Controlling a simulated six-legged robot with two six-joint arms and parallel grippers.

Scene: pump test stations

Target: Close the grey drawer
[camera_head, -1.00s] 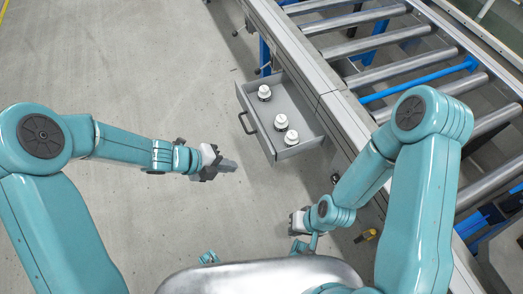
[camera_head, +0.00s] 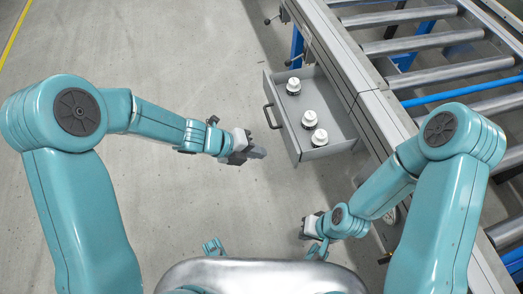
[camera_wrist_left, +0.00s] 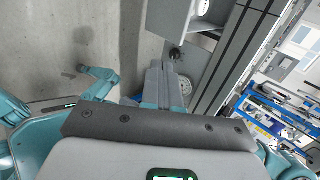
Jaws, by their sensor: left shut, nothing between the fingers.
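The grey drawer (camera_head: 335,128) stands pulled out of the side of the conveyor frame. Its dark handle (camera_head: 269,117) is on its left front face. Several white-and-dark pump parts stand inside it, one of them near the drawer's near side (camera_head: 319,137). My left gripper (camera_head: 258,153) is shut and empty, just in front of and below the handle, apart from the drawer. In the left wrist view the drawer's corner (camera_wrist_left: 190,22) shows at the top. My right gripper (camera_head: 308,228) hangs low near the conveyor's base; its fingers are too small to read.
The roller conveyor (camera_head: 440,48) runs along the right side, its frame edge beside the drawer. The concrete floor (camera_head: 180,75) left of the drawer is clear. A yellow line (camera_head: 17,32) marks the floor at the far left.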

